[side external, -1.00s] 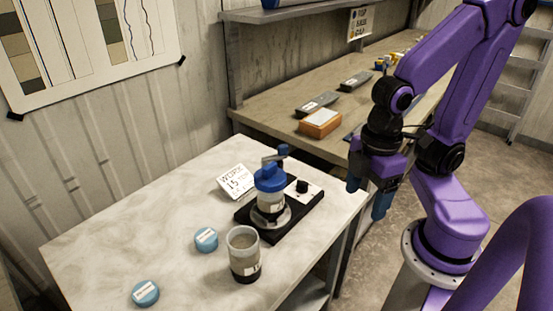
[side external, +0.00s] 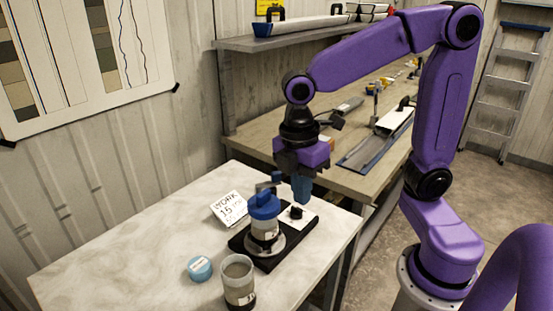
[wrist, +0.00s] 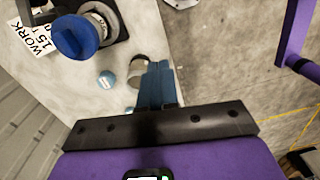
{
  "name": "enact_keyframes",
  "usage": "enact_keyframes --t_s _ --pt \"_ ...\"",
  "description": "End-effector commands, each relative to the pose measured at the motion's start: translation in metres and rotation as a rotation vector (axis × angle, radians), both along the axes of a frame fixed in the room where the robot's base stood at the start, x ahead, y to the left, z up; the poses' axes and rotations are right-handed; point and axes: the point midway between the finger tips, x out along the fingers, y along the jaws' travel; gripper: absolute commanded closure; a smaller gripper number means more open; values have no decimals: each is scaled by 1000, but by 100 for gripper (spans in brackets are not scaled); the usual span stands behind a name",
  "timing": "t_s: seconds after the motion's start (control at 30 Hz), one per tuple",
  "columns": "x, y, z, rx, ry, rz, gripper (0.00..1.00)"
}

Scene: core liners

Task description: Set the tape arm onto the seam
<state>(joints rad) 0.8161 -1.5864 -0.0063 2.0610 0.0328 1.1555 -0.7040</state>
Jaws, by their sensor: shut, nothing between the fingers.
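A jar (side external: 265,229) with a blue cap (side external: 263,207) stands upright on a black base (side external: 291,237) on the pale table. The cap also shows in the wrist view (wrist: 75,37). A small grey-blue arm (side external: 268,186) with a blue end sits at the top of the cap; I take it for the tape arm. I cannot make out a seam. My gripper (side external: 303,199) is shut and empty, pointing down above the right part of the base, right of the cap and apart from it. In the wrist view its blue fingers (wrist: 160,66) lie together.
A black knob (side external: 296,212) is on the base near my fingers. The table's left part is clear.

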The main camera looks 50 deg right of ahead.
Motion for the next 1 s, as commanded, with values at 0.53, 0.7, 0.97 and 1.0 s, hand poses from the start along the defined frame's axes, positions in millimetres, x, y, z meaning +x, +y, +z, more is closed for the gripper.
enact_keyframes --t_s 0.53,0.7,0.97,1.0 --pt "158 -40 19 93 141 466 100" --pt "199 -72 19 156 169 615 100" --pt "247 -137 13 274 181 846 100" --pt "252 -148 11 293 179 881 100"
